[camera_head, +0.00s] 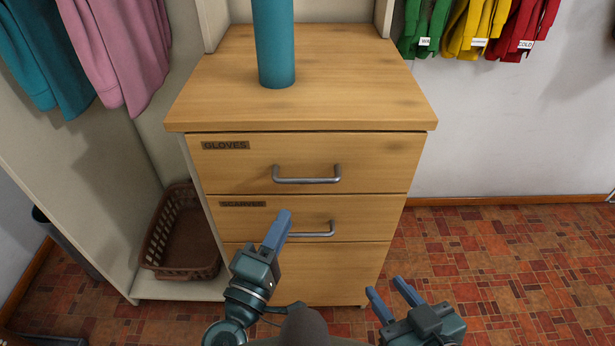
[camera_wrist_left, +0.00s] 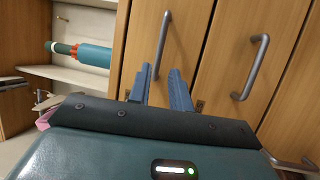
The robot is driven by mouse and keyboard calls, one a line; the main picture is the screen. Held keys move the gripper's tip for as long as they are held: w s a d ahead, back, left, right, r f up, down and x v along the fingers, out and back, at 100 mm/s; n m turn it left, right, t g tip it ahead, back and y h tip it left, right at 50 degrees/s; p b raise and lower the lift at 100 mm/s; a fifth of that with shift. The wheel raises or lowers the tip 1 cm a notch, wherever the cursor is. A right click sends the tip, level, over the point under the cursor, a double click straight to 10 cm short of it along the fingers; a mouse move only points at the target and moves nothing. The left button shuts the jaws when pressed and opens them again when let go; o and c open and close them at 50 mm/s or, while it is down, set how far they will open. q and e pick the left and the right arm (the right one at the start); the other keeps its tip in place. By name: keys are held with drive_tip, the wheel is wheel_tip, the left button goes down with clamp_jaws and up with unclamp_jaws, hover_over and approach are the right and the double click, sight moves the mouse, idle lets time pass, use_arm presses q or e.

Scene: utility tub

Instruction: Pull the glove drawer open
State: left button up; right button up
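The glove drawer (camera_head: 235,170) is the top drawer of a wooden cabinet, labelled GLOVES, and its front is flush with the cabinet. Its grey bar handle (camera_head: 307,179) is in the middle of the front. In the left wrist view, turned sideways, this handle (camera_wrist_left: 164,40) lies beyond the fingers, in line with the gap between them. My left gripper (camera_head: 279,222) is open and empty in front of the cabinet, apart from the handle as far as I can tell. It also shows in the left wrist view (camera_wrist_left: 161,80). My right gripper (camera_head: 385,288) is open and empty, lower right.
A teal cylinder (camera_head: 274,45) stands on the cabinet top. A brown basket (camera_head: 185,240) sits at the left. The floor right of the cabinet is clear.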

sight(305, 178)
use_arm(q)
drive_tip(key=x, duration=1.1)
drive_tip(key=shift+p, duration=0.35)
drive_tip(key=shift+c, duration=0.4)
clamp_jaws()
drive_tip(key=shift+f, duration=0.1)
